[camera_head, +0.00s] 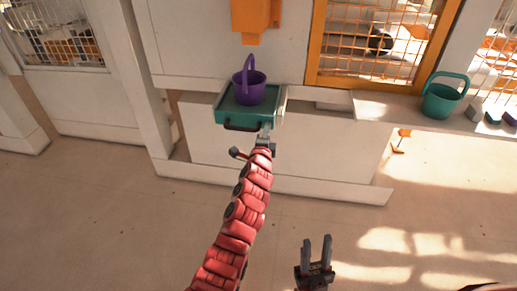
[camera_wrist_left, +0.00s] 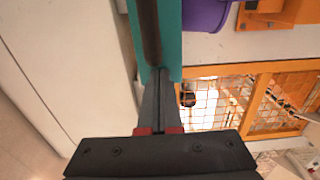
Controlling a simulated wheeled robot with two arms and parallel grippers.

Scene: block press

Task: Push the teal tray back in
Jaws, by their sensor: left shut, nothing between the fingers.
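The teal tray (camera_head: 229,109) sticks out from the white wall unit, with a dark handle (camera_head: 241,126) on its front. A purple bucket (camera_head: 249,88) with its handle up stands on it. My left gripper (camera_head: 266,130) is shut and empty at the tray's front, right of the handle. In the left wrist view, its closed fingertips (camera_wrist_left: 160,74) are at the edge of the teal tray (camera_wrist_left: 172,40), close to the end of the dark handle (camera_wrist_left: 150,32); whether they touch is unclear. My right gripper (camera_head: 316,250) is open and empty, low over the floor.
An orange spout (camera_head: 254,18) hangs above the bucket. A teal bucket (camera_head: 443,97) and several small blocks (camera_head: 492,117) stand on the ledge at right. An orange-framed mesh window (camera_head: 380,42) is behind. The floor in front is clear.

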